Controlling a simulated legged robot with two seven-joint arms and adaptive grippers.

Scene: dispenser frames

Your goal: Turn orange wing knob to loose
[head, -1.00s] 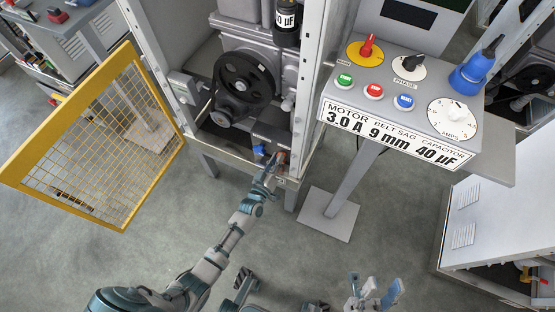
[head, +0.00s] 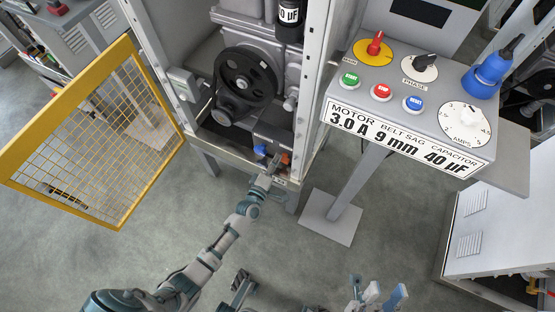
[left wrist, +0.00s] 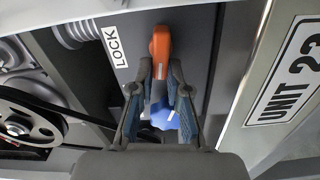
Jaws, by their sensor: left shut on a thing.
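The orange wing knob (head: 285,158) is low in the open cabinet, at the foot of the machine. In the left wrist view the orange knob (left wrist: 160,48) stands between the fingertips of my left gripper (left wrist: 161,72), which is shut on it. My left gripper (head: 275,164) also shows in the head view at the cabinet's lower front edge. A blue knob (head: 260,150) is just left of the orange one. The blue part (left wrist: 165,116) shows between the fingers in the wrist view. My right gripper (head: 376,294) is empty, its fingers apart, at the bottom.
A LOCK label (left wrist: 115,47) is beside the orange knob. A black pulley (head: 245,80) is above it. A yellow mesh door (head: 95,135) stands open at left. A control panel on a post (head: 345,195) is at right. The floor between is clear.

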